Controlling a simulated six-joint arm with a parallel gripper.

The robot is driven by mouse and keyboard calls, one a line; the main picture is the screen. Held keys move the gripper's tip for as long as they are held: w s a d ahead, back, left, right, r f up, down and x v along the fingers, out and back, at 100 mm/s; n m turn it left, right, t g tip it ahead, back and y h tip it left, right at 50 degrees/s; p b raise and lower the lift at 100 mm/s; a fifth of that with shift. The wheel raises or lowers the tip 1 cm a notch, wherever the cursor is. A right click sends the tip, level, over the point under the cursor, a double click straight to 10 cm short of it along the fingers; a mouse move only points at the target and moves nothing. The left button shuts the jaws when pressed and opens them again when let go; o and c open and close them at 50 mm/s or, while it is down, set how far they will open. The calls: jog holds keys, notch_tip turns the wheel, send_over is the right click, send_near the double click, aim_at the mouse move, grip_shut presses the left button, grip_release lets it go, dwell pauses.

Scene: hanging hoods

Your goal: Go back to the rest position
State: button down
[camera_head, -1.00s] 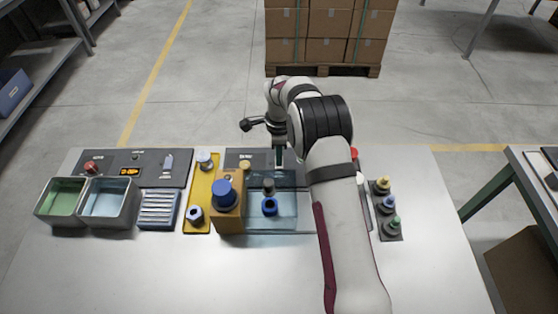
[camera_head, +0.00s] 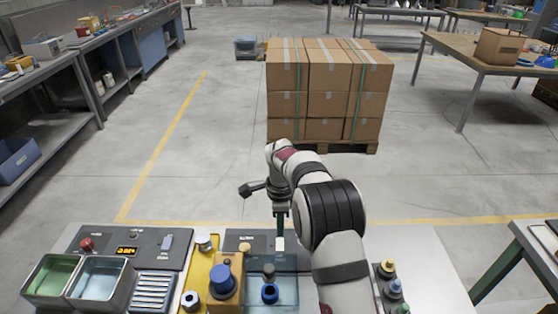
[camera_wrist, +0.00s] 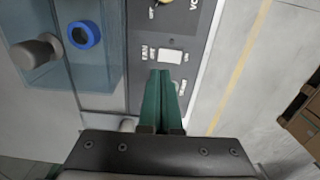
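My gripper (camera_head: 281,229) hangs pointing down over the dark control panel (camera_head: 236,240) at the back of the table. In the wrist view the two green fingers of my gripper (camera_wrist: 161,74) lie together, shut, with nothing between them. A white switch (camera_wrist: 170,57) on the labelled panel shows just beyond the fingertips. In the head view the white switch (camera_head: 279,243) shows right below the fingers. I cannot tell the exact height of the gap.
A clear bluish box (camera_head: 287,291) with a blue ring (camera_head: 270,293) stands in front of the panel. Left are a wooden block (camera_head: 227,295) with a blue knob, a yellow plate (camera_head: 199,272) and metal bins (camera_head: 101,281). Coloured-top pieces (camera_head: 388,267) stand right. Stacked cartons (camera_head: 329,90) are behind.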

jog(key=s+d+r+n, duration=0.4)
jog(key=s+r+n, duration=0.1)
jog(key=s+r, duration=0.85)
jog(key=s+d+n+y, duration=0.1)
jog(key=s+n, duration=0.6)
jog(key=s, duration=1.6)
jog(key=shift+s+d+f+y, duration=0.35)
jog(key=shift+d+f+y, duration=0.05)
jog(key=shift+d+f, duration=0.1)
jog(key=c, duration=1.5)
grip_release()
jog(key=shift+c, duration=0.2)
